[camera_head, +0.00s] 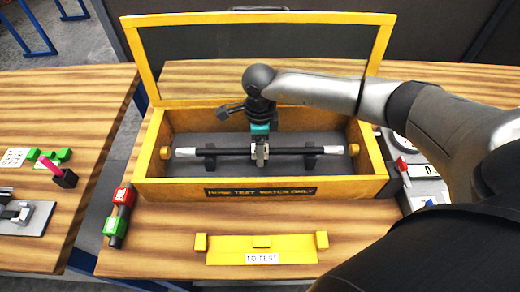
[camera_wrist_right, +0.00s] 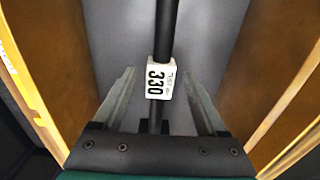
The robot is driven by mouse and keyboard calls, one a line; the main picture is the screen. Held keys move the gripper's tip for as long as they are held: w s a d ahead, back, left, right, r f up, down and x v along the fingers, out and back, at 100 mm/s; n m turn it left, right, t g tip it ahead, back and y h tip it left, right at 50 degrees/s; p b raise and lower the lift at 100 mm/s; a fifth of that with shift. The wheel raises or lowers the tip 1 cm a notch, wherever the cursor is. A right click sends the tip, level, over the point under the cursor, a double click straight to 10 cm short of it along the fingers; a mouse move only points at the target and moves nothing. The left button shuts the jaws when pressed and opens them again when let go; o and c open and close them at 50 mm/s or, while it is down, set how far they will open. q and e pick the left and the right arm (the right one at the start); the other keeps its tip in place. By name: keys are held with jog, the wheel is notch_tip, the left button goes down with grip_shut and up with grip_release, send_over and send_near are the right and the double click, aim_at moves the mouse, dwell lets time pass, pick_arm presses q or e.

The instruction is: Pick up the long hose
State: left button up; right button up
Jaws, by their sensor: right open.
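The long hose (camera_head: 222,152) is a straight black tube with pale end fittings. It lies left to right across dark supports inside the yellow box (camera_head: 160,189). A white tag (camera_wrist_right: 160,79) reading 330 is on the hose near its middle. My right gripper (camera_head: 260,156) reaches down into the box over the middle of the hose. In the right wrist view the gripper (camera_wrist_right: 158,84) is open, with one finger on each side of the hose (camera_wrist_right: 166,30) and tag, and gaps between. My left gripper is not in view.
The box's yellow-framed clear lid (camera_head: 260,18) stands open behind it. A yellow TO TEST holder (camera_head: 226,248) lies in front. A red and green item (camera_head: 118,216) stands at the left, and a grey device (camera_head: 421,172) at the right. Bare wood lies around the holder.

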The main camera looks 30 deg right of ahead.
grip_shut()
dwell(0.6)
